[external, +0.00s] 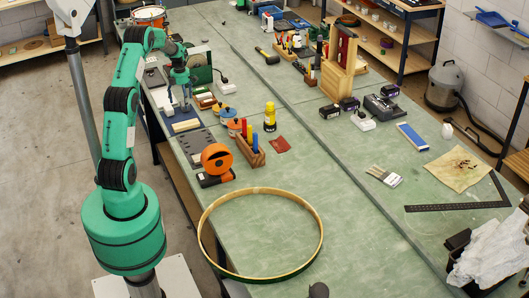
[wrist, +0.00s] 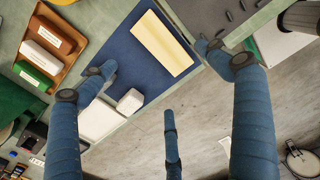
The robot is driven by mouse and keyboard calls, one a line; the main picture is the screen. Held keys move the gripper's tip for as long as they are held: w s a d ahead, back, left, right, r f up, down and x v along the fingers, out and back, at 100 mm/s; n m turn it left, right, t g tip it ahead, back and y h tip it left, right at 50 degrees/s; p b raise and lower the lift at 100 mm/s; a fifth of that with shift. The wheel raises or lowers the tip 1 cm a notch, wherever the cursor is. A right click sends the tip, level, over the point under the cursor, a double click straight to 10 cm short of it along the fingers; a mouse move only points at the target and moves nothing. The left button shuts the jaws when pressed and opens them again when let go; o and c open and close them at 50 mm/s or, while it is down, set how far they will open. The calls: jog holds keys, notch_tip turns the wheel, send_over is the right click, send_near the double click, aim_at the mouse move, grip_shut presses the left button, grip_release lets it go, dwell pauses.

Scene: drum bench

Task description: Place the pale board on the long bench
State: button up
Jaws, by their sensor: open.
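The pale board (wrist: 161,44) is a flat cream-yellow rectangle. It lies on a dark blue mat (wrist: 118,58) in the wrist view. In the external view the pale board (external: 186,125) shows near the left edge of the long green bench (external: 345,215). My gripper (external: 181,104) hangs over the mat, just behind the board. In the wrist view my gripper (wrist: 155,72) has three blue fingers spread wide with nothing between them. The board lies beyond the fingertips, with one tip on either side of it. I cannot tell the exact height above the mat.
A white block (wrist: 130,102) lies on the mat near the fingers. A wooden tray (wrist: 48,47) of coloured blocks stands beside it. An orange tape reel (external: 216,157) and a large wooden hoop (external: 262,190) sit nearer on the bench. The bench middle has clear room.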

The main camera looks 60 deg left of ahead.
send_over(185, 122)
jog(key=shift+d+f+b, duration=0.15)
jog(key=shift+f+b, duration=0.1)
jog(key=shift+f, duration=1.85)
jog(key=shift+d+f+b, duration=0.15)
jog(key=shift+f+b, duration=0.05)
jog(key=shift+f, duration=1.85)
jog(key=shift+f+b, duration=0.4)
jog(key=shift+f, duration=2.2)
jog(key=c, duration=1.4)
jog(key=shift+c, duration=0.3)
